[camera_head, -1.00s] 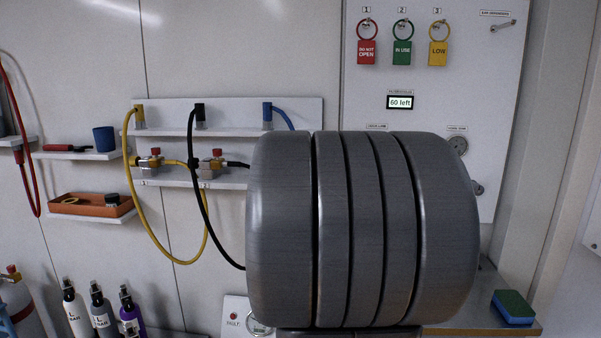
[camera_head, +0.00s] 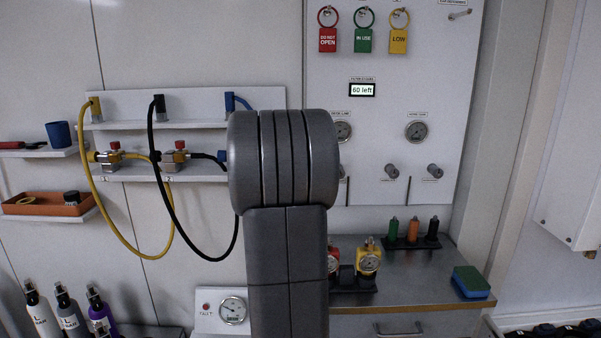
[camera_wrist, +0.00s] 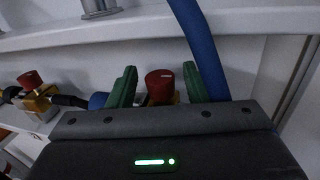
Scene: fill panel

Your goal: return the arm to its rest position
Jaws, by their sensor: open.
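My arm (camera_head: 286,250) stands upright in the middle of the head view, its rounded joint at the top covering part of the wall shelves and panel. My gripper is hidden behind it there. In the wrist view my gripper (camera_wrist: 163,84) shows two green fingers standing apart. A valve with a red knob (camera_wrist: 159,84) appears between them, beyond or level with the fingertips; I cannot tell how close. Nothing is seen held. A blue hose (camera_wrist: 203,45) hangs just beside the right finger.
A yellow hose (camera_head: 86,170) and a black hose (camera_head: 163,190) loop below the valve shelf (camera_head: 110,178). A worktop (camera_head: 410,275) with gauges and a sponge (camera_head: 470,281) lies at right. Bottles (camera_head: 70,312) stand lower left. A panel with tags (camera_head: 440,80) is behind.

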